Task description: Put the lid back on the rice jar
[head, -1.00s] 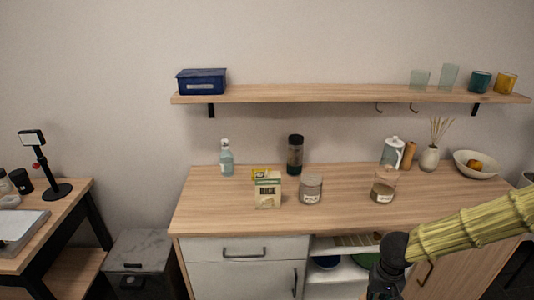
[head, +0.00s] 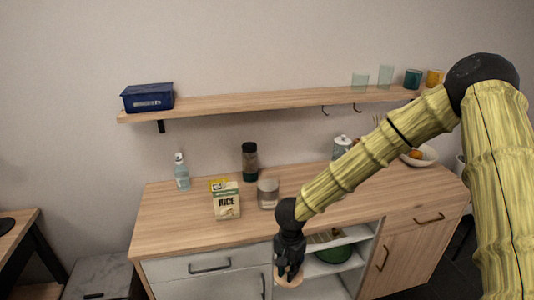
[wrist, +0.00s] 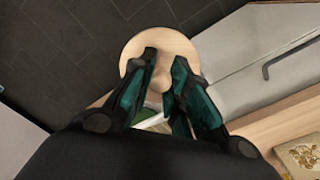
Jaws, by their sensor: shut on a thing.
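My gripper (head: 289,268) is shut on the round wooden lid (head: 290,281), in front of the cabinet and below the countertop. In the wrist view the fingers (wrist: 163,75) close on the knob of the lid (wrist: 158,42), its disc beyond the fingertips. A clear glass jar (head: 268,194) with pale contents and no visible lid stands on the counter, right of the rice packet (head: 227,202). Its label is too small to read. A second glass jar, seen earlier further right, is mostly hidden behind my arm.
The wooden counter (head: 185,228) has free room along its front. A shelf (head: 225,104) with a blue box (head: 148,97) hangs above. An open shelf compartment holds a green bowl (head: 334,254).

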